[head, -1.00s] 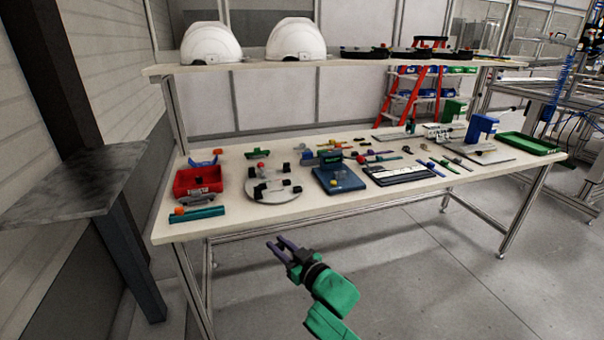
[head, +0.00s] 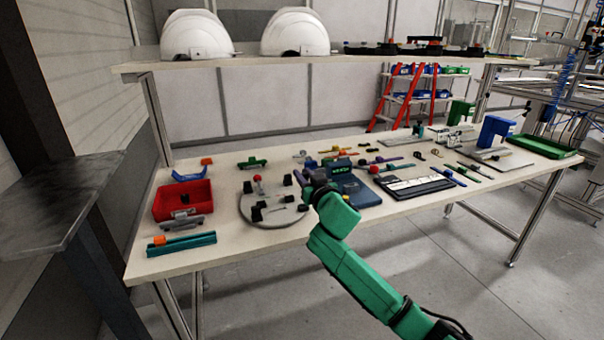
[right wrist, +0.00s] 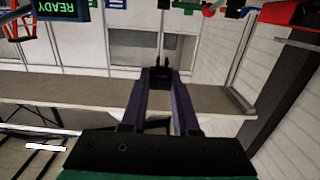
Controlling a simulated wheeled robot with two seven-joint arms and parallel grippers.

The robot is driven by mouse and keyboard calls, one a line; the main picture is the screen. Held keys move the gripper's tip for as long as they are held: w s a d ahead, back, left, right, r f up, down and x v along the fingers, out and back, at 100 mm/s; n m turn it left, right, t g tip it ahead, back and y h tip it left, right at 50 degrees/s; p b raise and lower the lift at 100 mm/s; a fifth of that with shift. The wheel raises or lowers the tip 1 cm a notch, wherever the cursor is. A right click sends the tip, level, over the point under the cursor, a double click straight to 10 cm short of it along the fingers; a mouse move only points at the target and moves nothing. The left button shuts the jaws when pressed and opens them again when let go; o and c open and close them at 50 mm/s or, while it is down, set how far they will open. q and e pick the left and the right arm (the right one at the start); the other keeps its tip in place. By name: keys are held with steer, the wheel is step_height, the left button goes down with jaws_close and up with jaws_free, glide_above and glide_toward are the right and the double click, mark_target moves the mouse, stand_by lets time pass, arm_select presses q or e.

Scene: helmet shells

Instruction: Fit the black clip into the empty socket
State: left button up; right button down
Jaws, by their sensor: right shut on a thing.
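My right gripper (head: 303,178) is above the right edge of the round grey plate (head: 249,214) on the bench. In the right wrist view its two purple fingers (right wrist: 158,78) are shut on a small black clip (right wrist: 160,67) with two upright prongs. In the head view the held clip is hard to tell from the dark gripper. Several black blocks (head: 257,214) stand on the plate, beside a red-topped piece (head: 258,179). I cannot tell which spot on the plate is the empty socket. My left gripper is not in view.
A red bin (head: 182,202) and a teal bar (head: 181,245) lie left of the plate. A blue device (head: 357,190) stands close right of my gripper, with a black-and-white tray (head: 417,187) beyond. White helmets (head: 296,34) sit on the upper shelf (head: 225,65).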

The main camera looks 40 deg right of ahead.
steer(key=shift+w+f+p, duration=0.1)
steer(key=shift+w+p, duration=0.05)
steer(key=shift+p, duration=0.3)
step_height(320, 180, down, 5)
steer(key=b, duration=0.4)
steer(key=shift+f+b, duration=0.4)
steer(key=shift+f, duration=0.15)
arm_select(q)
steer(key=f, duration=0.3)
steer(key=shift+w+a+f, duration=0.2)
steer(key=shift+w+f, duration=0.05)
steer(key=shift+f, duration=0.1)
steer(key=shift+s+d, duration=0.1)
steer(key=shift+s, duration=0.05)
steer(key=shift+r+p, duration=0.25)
steer(key=shift+p, duration=0.05)
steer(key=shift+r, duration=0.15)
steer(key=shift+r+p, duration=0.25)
steer(key=shift+p, duration=0.15)
arm_select(e)
steer(key=shift+r, duration=0.1)
